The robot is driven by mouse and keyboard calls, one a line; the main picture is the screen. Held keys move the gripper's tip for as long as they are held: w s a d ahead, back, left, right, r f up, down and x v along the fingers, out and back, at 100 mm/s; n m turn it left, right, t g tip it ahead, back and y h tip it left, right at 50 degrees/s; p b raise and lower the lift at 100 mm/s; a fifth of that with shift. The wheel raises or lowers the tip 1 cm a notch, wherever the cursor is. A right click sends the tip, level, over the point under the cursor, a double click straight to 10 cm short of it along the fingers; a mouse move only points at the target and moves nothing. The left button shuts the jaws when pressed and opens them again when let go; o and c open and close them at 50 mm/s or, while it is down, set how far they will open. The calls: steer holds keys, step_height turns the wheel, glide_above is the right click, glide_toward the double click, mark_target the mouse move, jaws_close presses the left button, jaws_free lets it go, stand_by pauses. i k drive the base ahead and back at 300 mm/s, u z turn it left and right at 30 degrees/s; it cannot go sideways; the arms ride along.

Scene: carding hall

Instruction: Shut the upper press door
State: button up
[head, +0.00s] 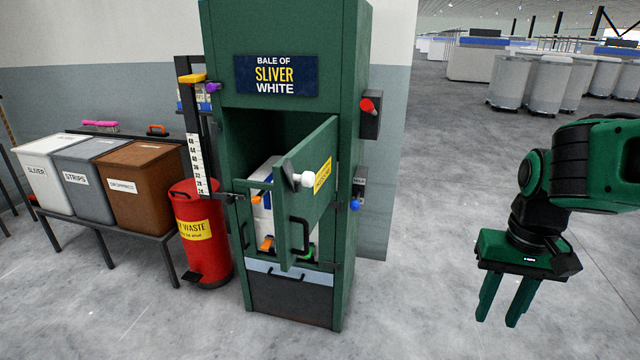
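The green press stands upright in the middle of the head view, with a sign reading "BALE OF SLIVER WHITE" (277,75). Its upper press door (322,195) is green, hinged on the right, and stands partly open, swung out toward me. The door bears a white knob (307,180), a black handle (298,235) and a yellow label. White material (262,205) shows in the opening behind it, partly hidden by the door. My gripper (502,308) hangs at the right, pointing down, well apart from the door. Its two green fingers are spread with nothing between them.
A red waste bin (202,250) stands close left of the press. A table (100,232) with white, grey and brown bins is further left. A red knob (368,106) and a blue knob (355,204) stick out from the press's right side. The floor between press and gripper is clear.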

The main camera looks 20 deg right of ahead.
mark_target(297, 214)
steer(key=u, duration=0.1)
steer(key=i, duration=1)
steer(key=z, duration=0.7)
steer(key=k, duration=0.45)
steer(key=u, duration=0.3)
